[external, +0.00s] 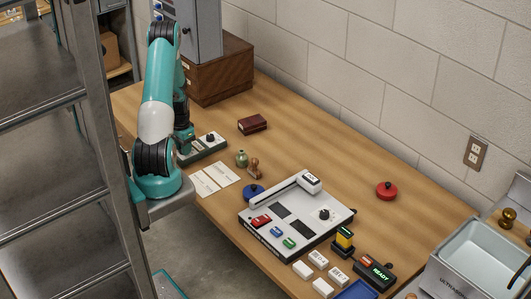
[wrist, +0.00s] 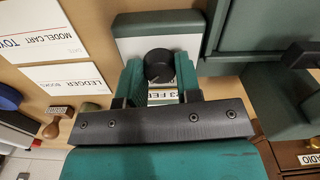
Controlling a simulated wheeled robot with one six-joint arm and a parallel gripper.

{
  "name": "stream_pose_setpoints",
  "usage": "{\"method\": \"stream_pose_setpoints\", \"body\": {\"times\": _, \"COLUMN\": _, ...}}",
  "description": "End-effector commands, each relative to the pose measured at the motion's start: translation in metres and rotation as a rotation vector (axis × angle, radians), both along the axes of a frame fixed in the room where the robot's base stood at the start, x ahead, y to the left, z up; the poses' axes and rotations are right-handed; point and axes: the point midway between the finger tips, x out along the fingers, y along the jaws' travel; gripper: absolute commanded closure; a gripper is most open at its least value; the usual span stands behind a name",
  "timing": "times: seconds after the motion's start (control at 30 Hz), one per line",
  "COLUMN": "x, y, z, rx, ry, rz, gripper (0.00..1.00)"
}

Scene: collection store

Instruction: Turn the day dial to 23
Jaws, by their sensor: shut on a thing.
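The date device (external: 205,149) is a low dark green box with a pale top, under my gripper at the table's left. One black knob (external: 210,137) shows on it. In the wrist view, a round black dial (wrist: 158,66) sits on its white top (wrist: 128,46). My gripper (wrist: 158,72) is shut on this dial, one green finger on each side; it shows from outside too (external: 184,142). Below the dial a label (wrist: 164,95) reads "3 FE", partly covered by the fingers and gripper body. Whether both views show the same knob I cannot tell.
Two white cards (external: 214,178), a green jar (external: 241,158) and a wooden stamp (external: 254,169) lie near the device. A white machine (external: 262,222) stands to the right. The back right tabletop is mostly clear.

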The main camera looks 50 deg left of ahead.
Motion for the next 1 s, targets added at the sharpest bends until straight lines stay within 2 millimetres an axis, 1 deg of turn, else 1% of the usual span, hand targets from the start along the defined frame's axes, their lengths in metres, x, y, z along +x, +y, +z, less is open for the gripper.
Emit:
{"method": "stream_pose_setpoints", "body": {"times": 0.23, "x": 0.002, "y": 0.001, "z": 0.001, "rx": 0.004, "ry": -0.006, "rz": 0.000, "gripper": 0.92}}
{"method": "stream_pose_setpoints", "body": {"times": 0.27, "x": 0.002, "y": 0.001, "z": 0.001, "rx": 0.004, "ry": -0.006, "rz": 0.000, "gripper": 0.64}}
{"method": "stream_pose_setpoints", "body": {"times": 0.3, "x": 0.002, "y": 0.001, "z": 0.001, "rx": 0.004, "ry": -0.006, "rz": 0.000, "gripper": 0.54}}
{"method": "stream_pose_setpoints", "body": {"times": 0.33, "x": 0.002, "y": 0.001, "z": 0.001, "rx": 0.004, "ry": -0.005, "rz": 0.000, "gripper": 0.48}}
{"method": "stream_pose_setpoints", "body": {"times": 0.37, "x": 0.001, "y": 0.001, "z": 0.001, "rx": 0.003, "ry": -0.005, "rz": 0.000, "gripper": 0.43}}
{"method": "stream_pose_setpoints", "body": {"times": 0.63, "x": 0.001, "y": 0.000, "z": 0.001, "rx": 0.001, "ry": -0.002, "rz": 0.001, "gripper": 0.43}}
{"method": "stream_pose_setpoints", "body": {"times": 0.73, "x": 0.001, "y": 0.001, "z": 0.007, "rx": 0.002, "ry": -0.003, "rz": 0.001, "gripper": 0.43}}
{"method": "stream_pose_setpoints", "body": {"times": 0.87, "x": 0.001, "y": 0.001, "z": 0.028, "rx": 0.005, "ry": -0.005, "rz": 0.001, "gripper": 0.43}}
{"method": "stream_pose_setpoints", "body": {"times": 1.0, "x": 0.001, "y": 0.001, "z": 0.063, "rx": 0.007, "ry": -0.007, "rz": 0.001, "gripper": 0.43}}
